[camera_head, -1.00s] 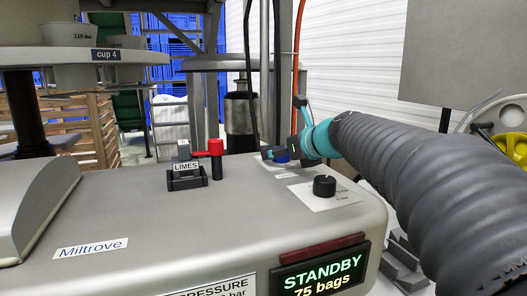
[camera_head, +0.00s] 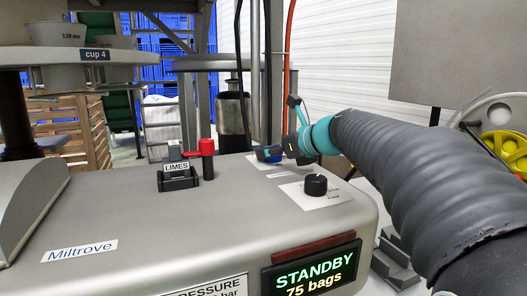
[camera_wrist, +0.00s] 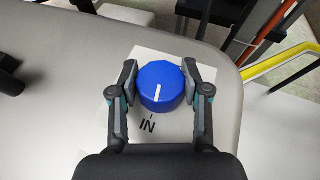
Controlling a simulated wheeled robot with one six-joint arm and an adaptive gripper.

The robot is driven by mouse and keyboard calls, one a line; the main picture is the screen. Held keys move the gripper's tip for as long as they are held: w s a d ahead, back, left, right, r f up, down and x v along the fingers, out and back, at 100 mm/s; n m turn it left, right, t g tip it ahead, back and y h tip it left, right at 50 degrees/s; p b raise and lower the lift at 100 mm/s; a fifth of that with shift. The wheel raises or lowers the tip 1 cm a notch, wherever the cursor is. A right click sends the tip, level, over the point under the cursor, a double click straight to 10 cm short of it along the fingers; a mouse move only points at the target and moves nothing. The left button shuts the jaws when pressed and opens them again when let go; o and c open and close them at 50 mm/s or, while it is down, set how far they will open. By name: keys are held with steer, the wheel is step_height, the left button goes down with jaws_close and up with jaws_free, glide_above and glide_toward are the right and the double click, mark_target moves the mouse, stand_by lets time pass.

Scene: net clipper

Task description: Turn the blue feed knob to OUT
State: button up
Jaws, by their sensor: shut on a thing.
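The blue feed knob (camera_wrist: 161,87) sits on a white label plate (camera_wrist: 150,62) on the machine's top. In the wrist view, its white pointer line aims down toward the tick above the word IN. My gripper (camera_wrist: 158,88) is shut on the knob, one finger pad on the left side and one on the right. The word OUT is not visible. In the head view my gripper (camera_head: 269,153) is at the far right edge of the machine top, and it mostly hides the knob.
A black knob (camera_head: 316,185) on a white plate is just in front of my gripper. A red-topped lever (camera_head: 207,148) and LIMES block (camera_head: 177,170) stand to the left. The display (camera_head: 314,273) reads STANDBY, 75 bags. A yellow rail (camera_wrist: 282,61) lies beyond the machine's edge.

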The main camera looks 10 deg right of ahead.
steer(key=n+g+y, duration=0.4)
steer(key=n, duration=0.1)
steer(key=shift+w+d+f, duration=0.1)
steer(key=n+g+y, duration=0.1)
steer(key=n+g, duration=0.1)
steer(key=g, duration=0.1)
steer(key=n+g+y, duration=0.1)
steer(key=n+g, duration=0.2)
steer(key=shift+n+y, duration=0.3)
steer(key=shift+g, duration=0.3)
steer(key=o, duration=1.2)
steer(key=shift+c, duration=0.2)
steer(key=shift+v, duration=3.75)
